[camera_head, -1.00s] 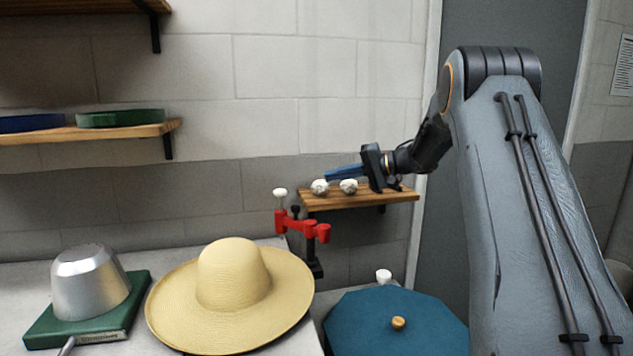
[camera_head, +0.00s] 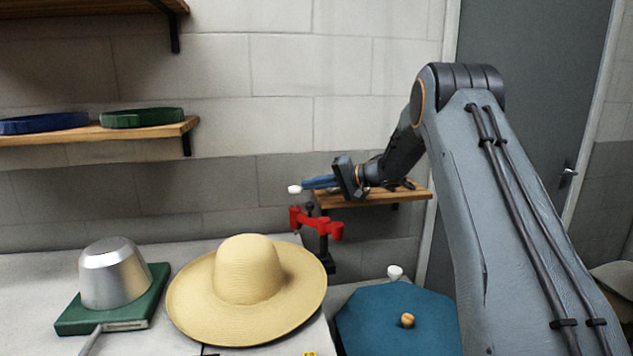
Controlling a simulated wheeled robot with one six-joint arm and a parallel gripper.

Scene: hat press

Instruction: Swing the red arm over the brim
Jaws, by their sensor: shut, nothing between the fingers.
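The red arm (camera_head: 324,223) sits on a black post behind and right of the straw hat (camera_head: 248,268). It points left, and its left end carries an upright pin with a white knob (camera_head: 294,189). The red arm is beside the hat's wide brim (camera_head: 195,298), at its back right, not above it. My gripper (camera_head: 305,183) has blue fingers that are shut and empty. They point left, with the tips right by the white knob; I cannot tell whether they touch it.
A wooden shelf (camera_head: 412,195) is behind my gripper. A metal dome (camera_head: 113,277) stands on a green base (camera_head: 148,312) at left. A blue octagonal top (camera_head: 375,325) with a wooden knob is at front right.

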